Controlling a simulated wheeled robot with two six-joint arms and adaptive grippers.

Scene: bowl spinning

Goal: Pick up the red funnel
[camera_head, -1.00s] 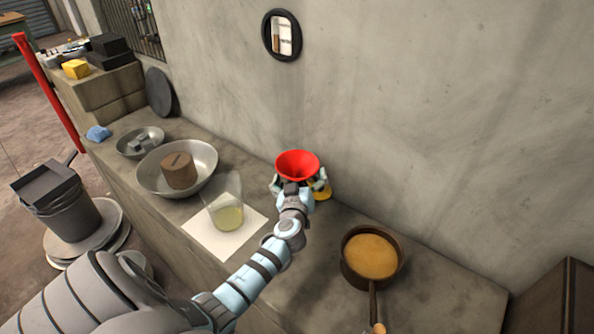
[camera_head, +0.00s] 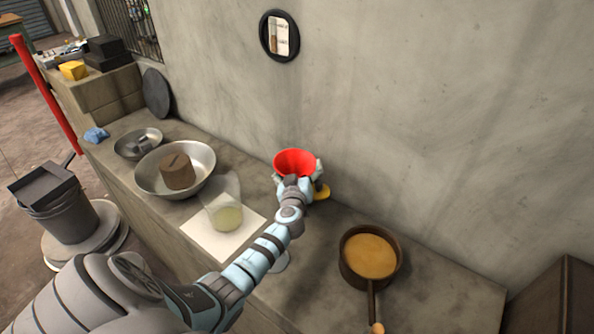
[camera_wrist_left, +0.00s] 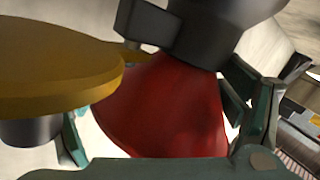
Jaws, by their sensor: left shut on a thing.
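The red funnel (camera_head: 294,161) is by the wall on the stone counter in the head view, wide mouth up. My left gripper (camera_head: 297,180) is at it, with its fingers around the funnel's sides and shut on it. In the left wrist view the red funnel (camera_wrist_left: 165,108) fills the middle, between the green fingers of my left gripper (camera_wrist_left: 165,125). The funnel's lower part is hidden in the head view by the gripper. My right gripper is not in view.
A yellow round object (camera_head: 321,192) stands close beside the gripper; a large yellow disc (camera_wrist_left: 55,65) shows in the wrist view. A pan of orange liquid (camera_head: 369,255) is to the right. A glass beaker (camera_head: 226,212) on white paper and a metal bowl (camera_head: 203,160) are left.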

